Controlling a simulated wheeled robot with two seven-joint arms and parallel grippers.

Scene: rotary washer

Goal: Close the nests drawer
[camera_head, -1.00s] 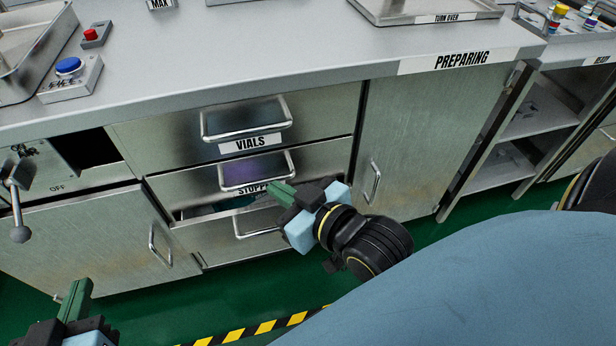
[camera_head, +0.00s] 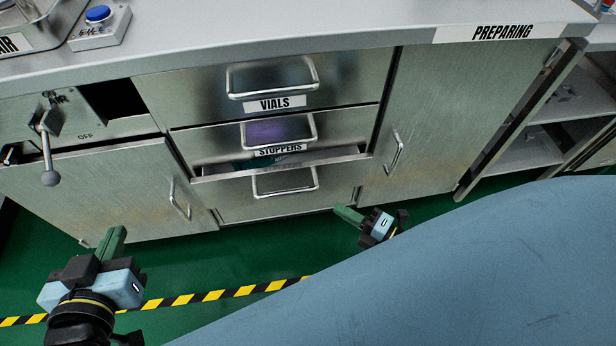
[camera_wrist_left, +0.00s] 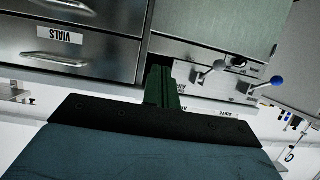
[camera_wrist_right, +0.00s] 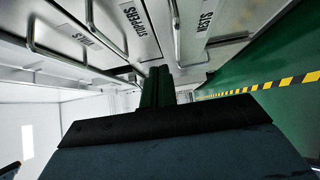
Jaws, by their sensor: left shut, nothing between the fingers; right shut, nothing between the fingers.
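The nests drawer (camera_head: 232,205) is the bottom one of the stack, with a bar handle (camera_head: 285,184). It stands a little open, with a narrow gap showing part of its inside and something dark green. Its label shows on its front in the right wrist view (camera_wrist_right: 206,16). My right gripper (camera_head: 348,214) is shut and empty, below and to the right of the handle and apart from it. My left gripper (camera_head: 116,241) is shut and empty at the lower left, in front of the cabinet door.
The vials drawer (camera_head: 345,82) and stoppers drawer (camera_head: 345,130) sit above, both with protruding handles. A lever (camera_head: 48,150) sticks out at the left. A closed cabinet door (camera_head: 430,120) is to the right. Green floor with a striped line (camera_head: 215,295) lies in front.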

